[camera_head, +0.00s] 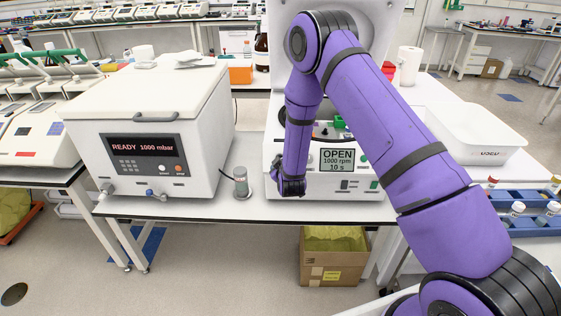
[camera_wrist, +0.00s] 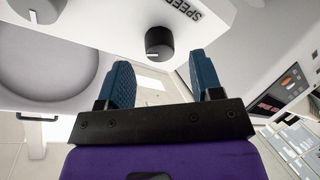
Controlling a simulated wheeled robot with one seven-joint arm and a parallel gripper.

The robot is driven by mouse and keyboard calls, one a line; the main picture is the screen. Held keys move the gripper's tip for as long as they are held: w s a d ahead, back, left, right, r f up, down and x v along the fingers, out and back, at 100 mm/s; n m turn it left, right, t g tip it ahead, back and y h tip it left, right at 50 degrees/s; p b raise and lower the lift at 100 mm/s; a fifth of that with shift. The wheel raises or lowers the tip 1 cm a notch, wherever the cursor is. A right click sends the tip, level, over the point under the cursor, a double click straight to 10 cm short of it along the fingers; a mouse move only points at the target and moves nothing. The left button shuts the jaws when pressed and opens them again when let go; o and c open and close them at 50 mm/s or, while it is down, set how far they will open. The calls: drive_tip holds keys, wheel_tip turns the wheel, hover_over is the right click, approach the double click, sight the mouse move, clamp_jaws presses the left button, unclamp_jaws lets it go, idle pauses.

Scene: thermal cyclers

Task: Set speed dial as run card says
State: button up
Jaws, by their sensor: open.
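The speed dial (camera_wrist: 159,43) is a round black knob with a white pointer line on a white machine front, beside an upside-down "SPEED" label (camera_wrist: 182,8) in the wrist view. My gripper (camera_wrist: 163,72) is open, its two blue fingers apart, with the dial just beyond and between the fingertips; contact cannot be told. In the head view my gripper (camera_head: 290,188) is at the left of the machine's front and hides the dial. The machine's display (camera_head: 338,160) reads OPEN, 1000 rpm, 10 s. I cannot make out a run card.
A white tub (camera_head: 466,135) and blue racks (camera_head: 533,224) are at right.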

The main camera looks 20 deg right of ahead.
drive_tip(key=x, duration=0.3)
drive_tip(key=shift+w, duration=0.1)
drive_tip(key=c, duration=0.9)
drive_tip(key=shift+c, duration=0.2)
